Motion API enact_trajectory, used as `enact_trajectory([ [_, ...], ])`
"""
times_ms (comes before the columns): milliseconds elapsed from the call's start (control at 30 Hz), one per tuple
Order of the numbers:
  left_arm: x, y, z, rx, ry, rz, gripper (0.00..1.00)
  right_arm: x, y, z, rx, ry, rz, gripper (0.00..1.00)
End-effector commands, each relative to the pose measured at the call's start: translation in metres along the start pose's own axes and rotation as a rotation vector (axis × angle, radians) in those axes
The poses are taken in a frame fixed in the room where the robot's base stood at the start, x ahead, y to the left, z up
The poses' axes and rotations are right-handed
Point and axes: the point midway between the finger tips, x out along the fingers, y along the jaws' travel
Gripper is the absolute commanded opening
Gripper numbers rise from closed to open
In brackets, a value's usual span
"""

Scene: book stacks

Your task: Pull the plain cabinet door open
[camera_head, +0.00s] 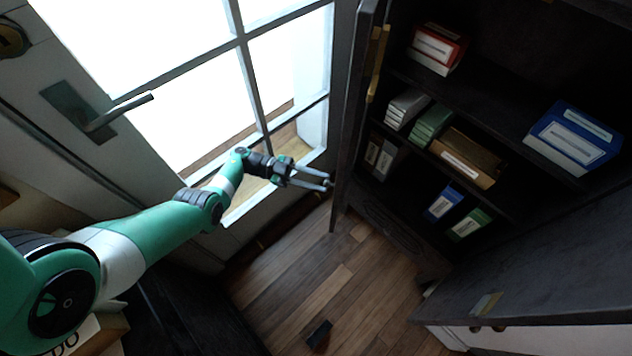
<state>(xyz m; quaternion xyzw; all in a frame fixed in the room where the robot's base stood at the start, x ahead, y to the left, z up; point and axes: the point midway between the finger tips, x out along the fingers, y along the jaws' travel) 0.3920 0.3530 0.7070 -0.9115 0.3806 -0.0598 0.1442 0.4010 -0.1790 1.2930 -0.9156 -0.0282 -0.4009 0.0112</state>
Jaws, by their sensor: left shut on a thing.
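The plain dark cabinet door (350,130) stands swung open at the left side of the cabinet and is seen nearly edge-on. My left gripper (328,183) reaches in from the left, between the glazed door and this cabinet door. Its fingers are shut on the cabinet door at its outer face, low down. The exact part held, such as a handle, is too small to make out. My right gripper is not in view.
Cabinet shelves hold a red-and-white box (437,48), a blue binder box (572,140) and several other files. Another dark panel (560,255) projects at the lower right. A glazed door with a lever handle (120,110) stands left. Wooden floor (300,290) is mostly clear, with a small dark block (319,334).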

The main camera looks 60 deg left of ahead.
Motion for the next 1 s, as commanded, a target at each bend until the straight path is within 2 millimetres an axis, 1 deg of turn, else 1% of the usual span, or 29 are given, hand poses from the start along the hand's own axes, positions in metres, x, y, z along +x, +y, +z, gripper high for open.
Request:
enact_trajectory([
  [367, 0.001, 0.000, 0.000, 0.000, 0.001, 0.005, 0.00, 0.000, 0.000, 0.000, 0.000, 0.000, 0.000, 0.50],
  [400, 0.001, 0.000, 0.000, 0.000, 0.001, 0.005, 0.38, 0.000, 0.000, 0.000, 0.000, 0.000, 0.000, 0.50],
  [533, 0.001, 0.000, 0.000, 0.000, 0.001, 0.004, 0.61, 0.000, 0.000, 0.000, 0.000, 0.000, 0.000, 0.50],
  [833, 0.001, -0.001, -0.002, 0.001, 0.001, 0.004, 0.61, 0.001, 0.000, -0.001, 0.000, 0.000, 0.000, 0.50],
  [933, 0.001, -0.004, -0.011, 0.001, 0.001, 0.004, 0.61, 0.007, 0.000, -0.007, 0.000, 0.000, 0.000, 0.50],
  [1000, 0.001, -0.007, -0.024, 0.001, 0.001, 0.004, 0.61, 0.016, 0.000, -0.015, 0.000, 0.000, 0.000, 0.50],
])
